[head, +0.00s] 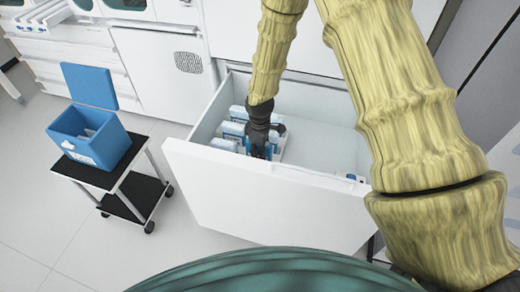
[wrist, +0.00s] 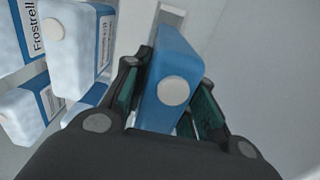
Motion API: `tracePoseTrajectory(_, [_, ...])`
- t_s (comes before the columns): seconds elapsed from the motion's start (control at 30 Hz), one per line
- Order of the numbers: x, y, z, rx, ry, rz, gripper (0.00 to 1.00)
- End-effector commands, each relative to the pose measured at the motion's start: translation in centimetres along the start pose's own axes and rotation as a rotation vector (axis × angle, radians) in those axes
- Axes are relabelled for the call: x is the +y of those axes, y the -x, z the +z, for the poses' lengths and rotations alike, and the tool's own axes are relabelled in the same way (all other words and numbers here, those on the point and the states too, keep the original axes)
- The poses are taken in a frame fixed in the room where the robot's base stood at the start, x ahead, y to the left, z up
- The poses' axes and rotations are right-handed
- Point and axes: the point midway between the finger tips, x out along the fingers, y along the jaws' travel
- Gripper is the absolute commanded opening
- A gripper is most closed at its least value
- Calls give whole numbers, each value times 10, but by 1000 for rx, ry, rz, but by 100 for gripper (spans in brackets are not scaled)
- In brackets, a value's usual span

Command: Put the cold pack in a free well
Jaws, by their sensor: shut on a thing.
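My gripper (head: 262,150) reaches down into the open white drawer. In the wrist view my gripper (wrist: 170,110) is shut on a blue cold pack (wrist: 178,58) with a round white cap. The cold pack stands out as plain blue; a bit of blue also shows at the fingers in the head view (head: 269,151). Several frosty white and blue packs (wrist: 75,38) stand to its left, one labelled "Frostrell". A pale grey well edge (wrist: 172,14) shows just beyond the held pack. Its lower end is hidden by my gripper, so I cannot tell how deep it sits.
The drawer front (head: 265,198) and side walls surround my gripper. The right part of the drawer floor (head: 325,150) looks mostly clear. A blue cooler box (head: 92,143) with its lid raised stands on a black cart (head: 135,192) at left.

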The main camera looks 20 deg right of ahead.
Motion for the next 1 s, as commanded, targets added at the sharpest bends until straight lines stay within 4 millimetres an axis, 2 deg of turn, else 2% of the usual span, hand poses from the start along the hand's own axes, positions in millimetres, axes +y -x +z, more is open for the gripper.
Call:
tracePoseTrajectory(0.57, [0,-7,0,0,0,0,0])
tracePoseTrajectory(1.0, [0,-23,0,0,0,0,0])
